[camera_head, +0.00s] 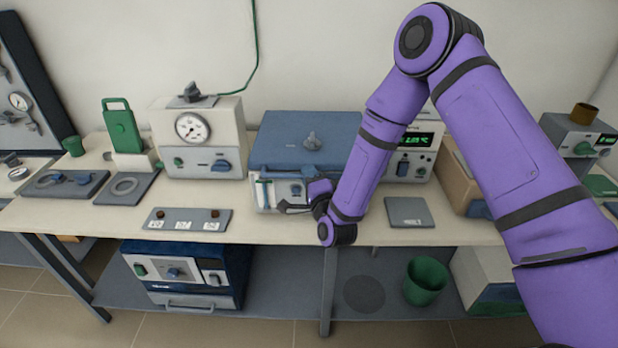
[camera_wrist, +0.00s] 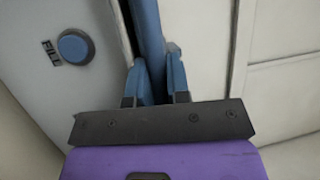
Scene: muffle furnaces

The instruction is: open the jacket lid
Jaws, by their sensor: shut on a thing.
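The jacket lid (camera_head: 300,140) is the broad blue top of a pale bench unit in the middle of the table. It looks down on the unit, with a grey knob on it. My gripper (camera_head: 285,207) is at the unit's front, below the lid's front edge. In the wrist view my gripper (camera_wrist: 160,78) has its fingers shut on a blue strip (camera_wrist: 147,30) that runs along the pale casing. The strip seems to be part of the lid; its gripped part is partly hidden by the fingers.
A round blue FILL button (camera_wrist: 75,47) sits on the pale face beside my fingers. A gauge unit (camera_head: 200,135) stands left of the lid and a display unit (camera_head: 412,150) right, partly behind my arm. A flat grey plate (camera_head: 409,212) lies at the right front.

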